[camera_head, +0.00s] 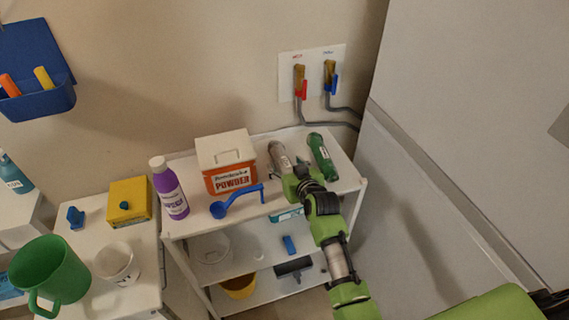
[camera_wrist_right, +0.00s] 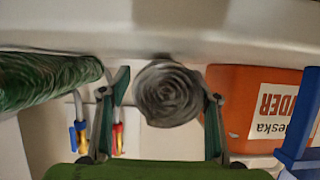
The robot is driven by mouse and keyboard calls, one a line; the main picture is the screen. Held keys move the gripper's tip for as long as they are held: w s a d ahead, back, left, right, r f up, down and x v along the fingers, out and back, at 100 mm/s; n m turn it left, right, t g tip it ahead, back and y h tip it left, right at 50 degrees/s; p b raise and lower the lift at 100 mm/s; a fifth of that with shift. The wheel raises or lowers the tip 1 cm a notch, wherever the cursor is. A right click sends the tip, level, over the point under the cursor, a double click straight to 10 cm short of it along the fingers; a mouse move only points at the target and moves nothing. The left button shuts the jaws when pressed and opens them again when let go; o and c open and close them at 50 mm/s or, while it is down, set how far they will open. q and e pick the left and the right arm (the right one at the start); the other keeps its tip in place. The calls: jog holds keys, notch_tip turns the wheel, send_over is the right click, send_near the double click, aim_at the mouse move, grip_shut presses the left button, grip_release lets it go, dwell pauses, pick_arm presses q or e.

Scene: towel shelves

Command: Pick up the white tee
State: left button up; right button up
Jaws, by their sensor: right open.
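A rolled grey-white cloth, which seems to be the white tee (camera_head: 280,158), lies on the top shelf beside a green roll (camera_head: 322,157). In the right wrist view the grey roll (camera_wrist_right: 168,93) shows end-on as a dark spiral. My right gripper (camera_head: 291,183) is at the near end of this roll. In the wrist view its two fingers (camera_wrist_right: 166,98) are open, one on each side of the roll. I cannot tell whether they touch it. The green roll (camera_wrist_right: 45,80) is outside the fingers. My left gripper is not in view.
An orange powder box (camera_head: 228,162) with a white lid stands left of the roll, with a blue scoop (camera_head: 238,200) in front of it. A purple bottle (camera_head: 168,188) is farther left. Taps (camera_head: 299,82) and hoses are on the wall behind; a large grey panel (camera_head: 470,120) stands to the right.

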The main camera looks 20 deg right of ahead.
jog(key=shift+x, duration=0.8)
jog(key=shift+s, duration=0.1)
jog(key=c, duration=1.3)
